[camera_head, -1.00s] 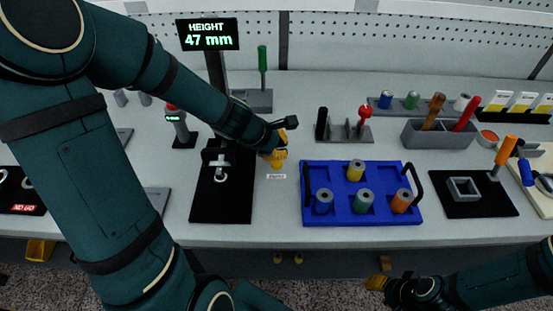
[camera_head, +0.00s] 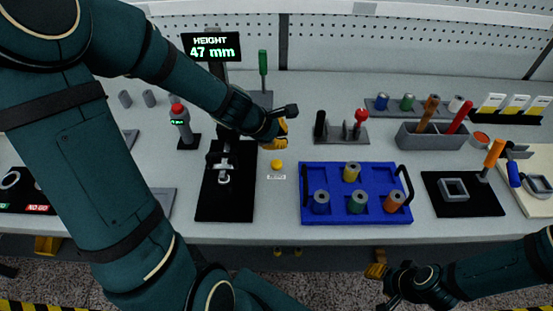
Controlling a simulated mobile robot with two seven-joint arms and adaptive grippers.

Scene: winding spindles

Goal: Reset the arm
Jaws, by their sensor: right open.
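My left arm reaches in from the left across the bench. Its gripper (camera_head: 281,136), with yellow fingertips, hangs just behind a small yellow disc (camera_head: 277,164) on the bench, apart from it; the finger gap is not clear. A small white label (camera_head: 276,177) lies in front of the disc. My right gripper (camera_head: 379,284) is open and empty at the lower right, in front of the bench edge. The height gauge display (camera_head: 212,47) reads 47 mm. Its black base (camera_head: 225,205) holds a small metal piece (camera_head: 223,178).
A blue tray (camera_head: 335,206) with several coloured spools stands right of the disc. A red-topped device (camera_head: 180,120) stands left of the gauge.

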